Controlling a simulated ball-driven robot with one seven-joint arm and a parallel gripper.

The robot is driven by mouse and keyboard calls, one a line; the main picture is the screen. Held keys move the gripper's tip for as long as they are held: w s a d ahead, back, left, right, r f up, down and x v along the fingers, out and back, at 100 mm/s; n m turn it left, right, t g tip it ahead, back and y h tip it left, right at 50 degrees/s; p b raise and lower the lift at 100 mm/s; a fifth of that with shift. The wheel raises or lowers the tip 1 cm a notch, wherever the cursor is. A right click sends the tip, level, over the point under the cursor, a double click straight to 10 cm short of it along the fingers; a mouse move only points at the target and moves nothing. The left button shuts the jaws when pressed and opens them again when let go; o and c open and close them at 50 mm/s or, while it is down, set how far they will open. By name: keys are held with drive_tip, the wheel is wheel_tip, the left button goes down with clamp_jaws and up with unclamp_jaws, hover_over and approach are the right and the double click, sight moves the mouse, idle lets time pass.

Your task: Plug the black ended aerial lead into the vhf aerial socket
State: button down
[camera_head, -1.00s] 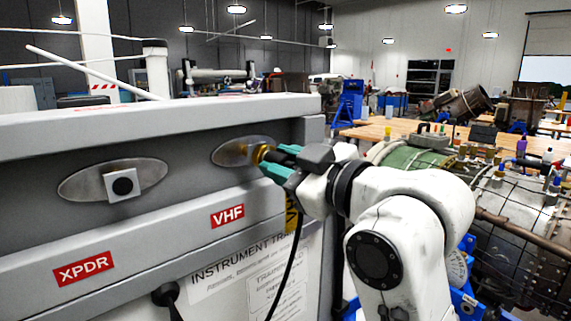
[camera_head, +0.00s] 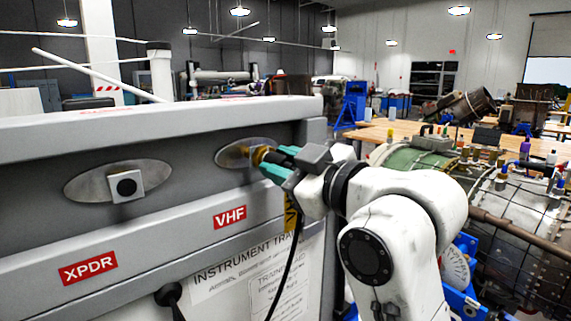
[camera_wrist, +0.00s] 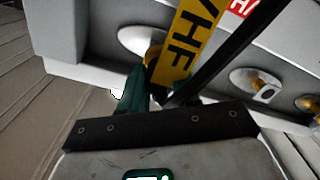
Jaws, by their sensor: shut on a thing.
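The vhf aerial socket has an oval metal plate (camera_head: 232,154) on the grey panel, above the red VHF label (camera_head: 230,217). My gripper (camera_head: 271,163) is at this plate, its teal fingers shut on the lead's end. A brass-coloured part (camera_head: 259,156) shows between the fingertips and the plate; whether it is fully seated I cannot tell. The black lead (camera_head: 287,275) hangs down from the gripper with a yellow tag (camera_head: 291,215). In the wrist view the tag (camera_wrist: 191,38) reads VHF and partly covers the fingers (camera_wrist: 155,92) and brass part. The lead's end itself is mostly hidden.
The XPDR socket (camera_head: 127,186), a white square with a dark centre on an oval plate, is at left above its red label (camera_head: 88,267). A black knob-like part (camera_head: 168,296) is below. Turbine engines (camera_head: 520,215) and wooden tables stand at right.

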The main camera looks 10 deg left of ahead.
sight(286, 166)
drive_tip(key=shift+w+a+r, duration=0.15)
drive_tip(key=shift+r, duration=0.1)
drive_tip(key=c, duration=0.8)
unclamp_jaws()
drive_tip(key=shift+w+a+f, duration=0.15)
drive_tip(key=shift+a, duration=0.1)
drive_tip(key=shift+c, duration=0.2)
drive_tip(key=shift+o, duration=0.5)
drive_tip(key=shift+a+f, duration=0.15)
drive_tip(key=shift+a, duration=0.05)
drive_tip(key=shift+o, duration=0.8)
drive_tip(key=shift+d, duration=0.2)
drive_tip(key=shift+v, duration=3.6)
